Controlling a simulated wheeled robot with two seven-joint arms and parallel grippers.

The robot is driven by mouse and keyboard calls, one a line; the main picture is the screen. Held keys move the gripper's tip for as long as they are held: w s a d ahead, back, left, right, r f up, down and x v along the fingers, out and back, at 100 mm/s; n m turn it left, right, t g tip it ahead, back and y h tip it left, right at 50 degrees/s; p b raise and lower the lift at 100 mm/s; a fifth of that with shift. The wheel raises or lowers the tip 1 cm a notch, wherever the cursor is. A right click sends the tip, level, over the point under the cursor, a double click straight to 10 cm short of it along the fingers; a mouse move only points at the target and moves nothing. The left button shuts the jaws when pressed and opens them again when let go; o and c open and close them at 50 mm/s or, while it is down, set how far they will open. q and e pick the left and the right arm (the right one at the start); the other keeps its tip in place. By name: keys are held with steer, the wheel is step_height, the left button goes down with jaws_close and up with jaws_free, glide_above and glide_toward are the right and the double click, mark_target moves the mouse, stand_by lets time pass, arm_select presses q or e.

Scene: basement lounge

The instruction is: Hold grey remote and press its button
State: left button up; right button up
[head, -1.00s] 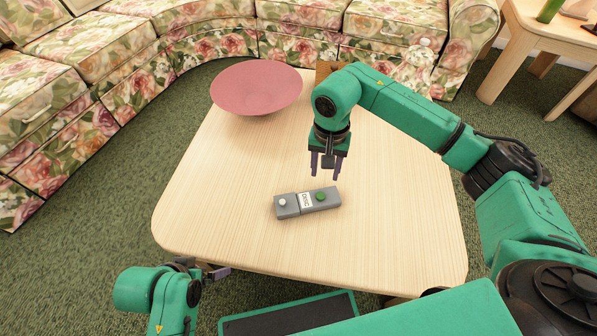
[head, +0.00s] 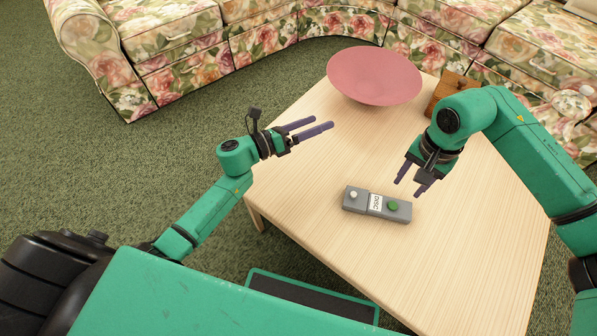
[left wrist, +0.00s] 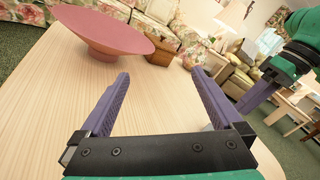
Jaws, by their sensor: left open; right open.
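The grey remote (head: 362,207) lies flat on the light wooden table, with a white button (head: 353,195), a paper label (head: 375,203) and a green button (head: 393,206) on top. My right gripper (head: 411,188) is open, pointing down above the table just beyond the remote's right end, apart from it. My left gripper (head: 318,127) is open and empty over the table's left edge, to the upper left of the remote, its fingers pointing right. In the left wrist view my left gripper's fingers (left wrist: 155,95) are spread wide with nothing between them.
A wide pink bowl (head: 374,75) stands at the table's far side; it also shows in the left wrist view (left wrist: 100,32). A brown wooden box (head: 452,92) is beside it. The wooden table (head: 420,265) is mostly clear. A floral sofa (head: 180,50) curves behind.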

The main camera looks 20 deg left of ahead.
arm_select(q)
steer(key=s+d+f+m+g+h, duration=0.1)
steer(key=s+f+m+g+h, duration=0.1)
steer(key=s+f+m+g, duration=0.6)
steer(key=m+g+y, duration=0.1)
steer(key=m+g, duration=0.3)
steer(key=m, duration=0.3)
glide_toward(347, 195)
steer(key=x, duration=1)
steer(key=shift+f, duration=0.2)
steer(key=c, duration=1.5)
steer(key=shift+o, duration=0.2)
arm_select(e)
jaws_close()
